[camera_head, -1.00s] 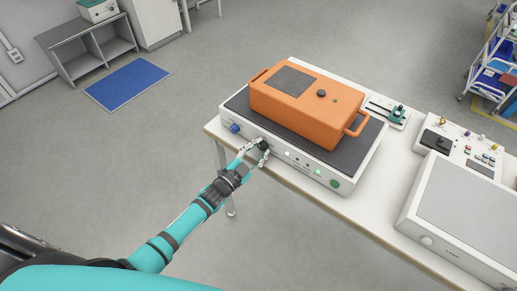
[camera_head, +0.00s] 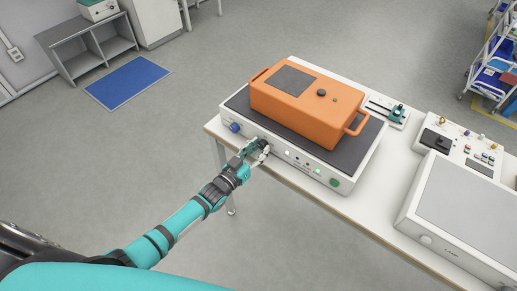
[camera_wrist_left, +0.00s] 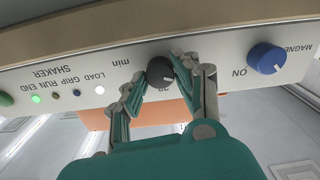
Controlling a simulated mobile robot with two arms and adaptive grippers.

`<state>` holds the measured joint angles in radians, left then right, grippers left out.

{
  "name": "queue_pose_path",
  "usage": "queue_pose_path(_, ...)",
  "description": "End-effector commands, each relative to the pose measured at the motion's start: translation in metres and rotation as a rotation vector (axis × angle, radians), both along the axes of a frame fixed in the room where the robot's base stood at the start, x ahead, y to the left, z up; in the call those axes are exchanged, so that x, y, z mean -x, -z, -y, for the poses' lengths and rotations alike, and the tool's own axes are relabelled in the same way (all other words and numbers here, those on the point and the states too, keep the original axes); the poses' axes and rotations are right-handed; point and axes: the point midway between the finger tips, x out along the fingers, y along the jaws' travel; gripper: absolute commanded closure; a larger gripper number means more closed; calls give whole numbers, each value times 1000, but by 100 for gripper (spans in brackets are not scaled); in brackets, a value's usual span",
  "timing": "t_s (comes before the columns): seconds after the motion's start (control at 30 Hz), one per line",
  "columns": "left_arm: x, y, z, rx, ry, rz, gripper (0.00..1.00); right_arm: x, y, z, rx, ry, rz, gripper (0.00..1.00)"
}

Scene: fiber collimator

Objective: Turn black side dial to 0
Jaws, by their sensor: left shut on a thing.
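The black dial (camera_wrist_left: 160,72) sits on the front panel of the white shaker (camera_head: 345,186), with a white pointer mark on its face. In the wrist view its scale is mostly hidden by the fingers, and I cannot read the setting. My left gripper (camera_head: 258,149) is at the dial, its two fingers closed on either side of it; it also fills the middle of the left wrist view (camera_wrist_left: 160,88). In the head view the fingers hide the dial. My right gripper is not in view.
A blue knob (camera_head: 235,127) marked ON sits on the same panel, close to the gripper. Small lamps and a green button (camera_head: 334,183) are at the other end. An orange case (camera_head: 300,105) rests on the shaker. Another white device (camera_head: 465,220) stands to the right.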

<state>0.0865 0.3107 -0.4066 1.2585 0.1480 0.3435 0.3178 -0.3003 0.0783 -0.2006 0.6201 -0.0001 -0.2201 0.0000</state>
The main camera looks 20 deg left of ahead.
Motion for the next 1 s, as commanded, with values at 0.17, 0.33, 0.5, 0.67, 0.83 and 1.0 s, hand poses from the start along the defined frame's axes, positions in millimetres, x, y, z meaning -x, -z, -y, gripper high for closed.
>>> queue_pose_path(0.17, 1, 3, -1, 24, 0, -15, 100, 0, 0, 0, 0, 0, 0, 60)
queue_pose_path(0.33, 1, 3, -1, 31, 0, -18, 100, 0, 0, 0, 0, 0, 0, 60)
queue_pose_path(0.5, 1, 3, -1, 31, -1, -18, 100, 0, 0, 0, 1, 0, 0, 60)
queue_pose_path(0.67, 1, 3, -1, 31, 0, -18, 59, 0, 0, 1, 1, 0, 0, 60)
queue_pose_path(0.83, 1, 2, 0, 31, -1, -15, 47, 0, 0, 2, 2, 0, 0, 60)
queue_pose_path(1.0, 1, 1, 0, 31, 0, -13, 47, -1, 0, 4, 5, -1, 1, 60)
